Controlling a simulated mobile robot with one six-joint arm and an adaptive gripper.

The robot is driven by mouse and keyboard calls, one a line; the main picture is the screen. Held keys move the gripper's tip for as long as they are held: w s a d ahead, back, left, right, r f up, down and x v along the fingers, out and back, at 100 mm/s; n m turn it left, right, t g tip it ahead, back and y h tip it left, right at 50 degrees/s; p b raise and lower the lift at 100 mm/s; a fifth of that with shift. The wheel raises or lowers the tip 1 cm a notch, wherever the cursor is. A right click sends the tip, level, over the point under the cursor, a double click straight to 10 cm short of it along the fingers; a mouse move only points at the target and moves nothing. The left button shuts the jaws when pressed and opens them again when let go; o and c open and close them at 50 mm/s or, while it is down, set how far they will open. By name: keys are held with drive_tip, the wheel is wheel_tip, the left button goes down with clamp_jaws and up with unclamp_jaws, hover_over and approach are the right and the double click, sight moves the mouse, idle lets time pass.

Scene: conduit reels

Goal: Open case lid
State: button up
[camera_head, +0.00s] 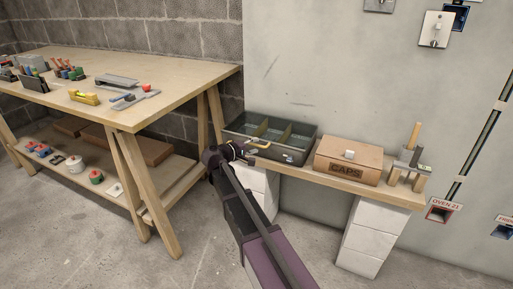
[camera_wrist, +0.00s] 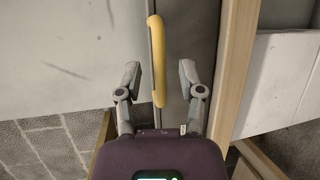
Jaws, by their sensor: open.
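A dark case (camera_head: 302,143) with several compartments showing inside stands on the left part of a low wooden shelf. Its top looks like a clear lid (camera_head: 277,130) lying over the compartments, though I cannot be sure from this angle. A yellow handle (camera_head: 259,145) is on the case's near side. In the wrist view the long yellow handle (camera_wrist: 157,60) runs up the middle between my fingers, with a gap on each side. My gripper (camera_wrist: 160,76) is open and holds nothing. In the head view my gripper (camera_head: 242,153) is at the case's near left, partly hiding it.
A brown box marked CAPS (camera_head: 348,162) with a white knob stands right of the case. A block stand (camera_head: 407,172) is at the shelf's right end. White blocks (camera_head: 370,237) support the shelf (camera_head: 390,190). A workbench (camera_head: 165,93) with tools stands at the left.

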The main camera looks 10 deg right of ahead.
drive_tip(key=shift+w+d+f, duration=0.15)
drive_tip(key=shift+w+d, duration=0.2)
drive_tip(key=shift+d, duration=0.25)
clamp_jaws()
drive_tip(key=shift+r, duration=0.2)
